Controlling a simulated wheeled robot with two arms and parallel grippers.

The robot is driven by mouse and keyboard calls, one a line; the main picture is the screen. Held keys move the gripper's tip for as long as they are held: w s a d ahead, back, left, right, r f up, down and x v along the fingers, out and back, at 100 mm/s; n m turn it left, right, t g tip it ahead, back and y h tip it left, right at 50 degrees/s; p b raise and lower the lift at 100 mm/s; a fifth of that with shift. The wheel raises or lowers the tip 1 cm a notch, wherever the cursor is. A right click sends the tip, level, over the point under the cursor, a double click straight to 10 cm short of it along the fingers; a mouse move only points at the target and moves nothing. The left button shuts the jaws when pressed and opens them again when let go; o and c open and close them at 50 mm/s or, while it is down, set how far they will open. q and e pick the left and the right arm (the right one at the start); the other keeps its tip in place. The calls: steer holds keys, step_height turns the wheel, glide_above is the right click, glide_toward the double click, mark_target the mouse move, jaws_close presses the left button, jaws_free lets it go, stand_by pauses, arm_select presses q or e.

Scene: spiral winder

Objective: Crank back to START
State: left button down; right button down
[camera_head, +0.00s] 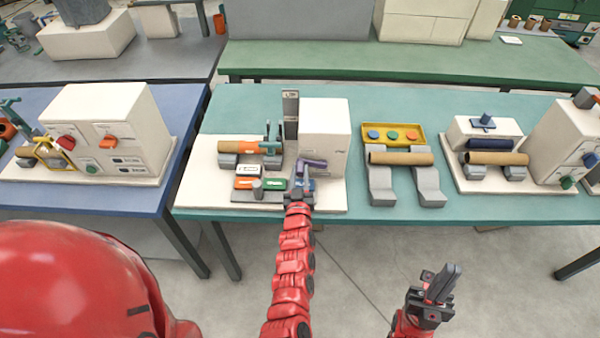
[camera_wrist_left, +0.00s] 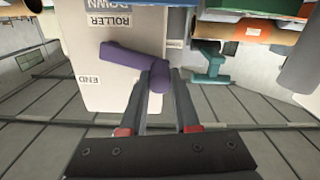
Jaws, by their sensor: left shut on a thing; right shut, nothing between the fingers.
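The purple crank (camera_head: 313,163) is on the side of the white winder housing (camera_head: 322,135) on the teal table. In the left wrist view the crank arm (camera_wrist_left: 125,57) runs from upper left to its round knob (camera_wrist_left: 160,76). My left gripper (camera_head: 301,184) is shut on this knob; the two fingers (camera_wrist_left: 160,95) stand on either side of it. The labels END (camera_wrist_left: 95,82) and ROLLER DOWN (camera_wrist_left: 110,20) show on the white panel; I see no START label. My right gripper (camera_head: 441,284) is shut and empty, in the air before the table.
A brown tube (camera_head: 240,147) lies on the winder's left. Red-orange, white and green buttons (camera_head: 275,184) sit in front of it. Another tube (camera_head: 400,158) rests on grey supports beside a yellow tray (camera_head: 370,128). More machines stand left and right. The floor before the table is clear.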

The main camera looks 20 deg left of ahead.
arm_select(q)
steer(key=shift+d+b, duration=0.1)
steer(key=shift+b, duration=0.25)
steer(key=shift+m, duration=0.4)
steer(key=shift+r, duration=0.2)
steer(key=c, duration=0.6)
jaws_free()
steer(key=shift+c, duration=0.2)
steer(key=shift+s, duration=0.1)
steer(key=shift+s+d, duration=0.15)
steer(key=shift+s, duration=0.15)
steer(key=b+v, duration=0.3)
steer(key=v, duration=1.3)
steer(key=shift+s, duration=0.3)
